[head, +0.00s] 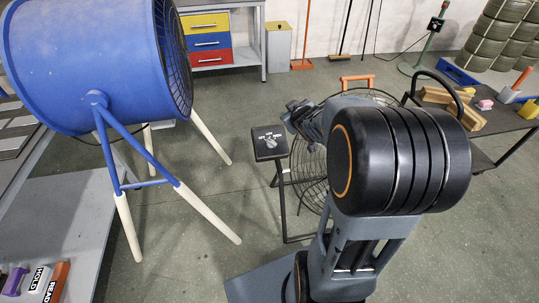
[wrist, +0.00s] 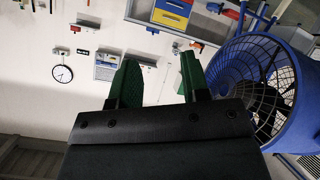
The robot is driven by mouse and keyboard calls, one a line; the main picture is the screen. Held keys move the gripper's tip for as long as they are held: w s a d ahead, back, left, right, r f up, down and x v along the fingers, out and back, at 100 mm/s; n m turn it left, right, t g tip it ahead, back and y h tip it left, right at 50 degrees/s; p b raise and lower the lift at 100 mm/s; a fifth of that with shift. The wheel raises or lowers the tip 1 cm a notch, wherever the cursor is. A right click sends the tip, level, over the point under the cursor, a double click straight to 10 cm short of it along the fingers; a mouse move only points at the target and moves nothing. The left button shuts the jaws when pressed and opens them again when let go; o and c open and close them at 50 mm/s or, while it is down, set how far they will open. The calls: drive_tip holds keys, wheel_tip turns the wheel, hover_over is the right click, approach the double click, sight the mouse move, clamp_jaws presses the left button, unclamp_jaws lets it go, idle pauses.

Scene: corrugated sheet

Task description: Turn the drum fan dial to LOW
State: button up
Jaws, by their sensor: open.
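The blue drum fan (head: 80,60) stands on blue and white legs at the left in the head view. It also shows at the right of the wrist view (wrist: 300,85), tilted. A black control box with a grey dial (head: 269,142) sits on a stand right of the fan; its small white labels are too small to read surely. My gripper (head: 297,112) is left of my dark arm, near and above the box's right side, apart from the dial. In the wrist view the green fingers of my gripper (wrist: 160,80) are spread with nothing between them. The dial is not in the wrist view.
A wire-guarded fan (head: 310,165) with an orange handle stands behind my arm. A bench with coloured drawers (head: 210,40) is at the back. A cart (head: 505,140) with loose items is at the right. Grey floor is clear between the blue fan and the box.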

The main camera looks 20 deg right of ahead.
drive_tip(key=w+d+f+n+t+y+b, duration=0.1)
drive_tip(key=d+f+n+t+y+b, duration=0.2)
drive_tip(key=f, duration=0.4)
drive_tip(key=w+f+n+y+b, duration=0.1)
drive_tip(key=w+f+y+b, duration=0.1)
drive_tip(key=f+b, duration=0.35)
drive_tip(key=n+y+b, duration=0.3)
drive_tip(key=y, duration=0.3)
approach(271, 141)
drive_tip(key=b+x, duration=0.2)
drive_tip(key=x, duration=0.9)
drive_tip(key=shift+c, duration=0.2)
clamp_jaws()
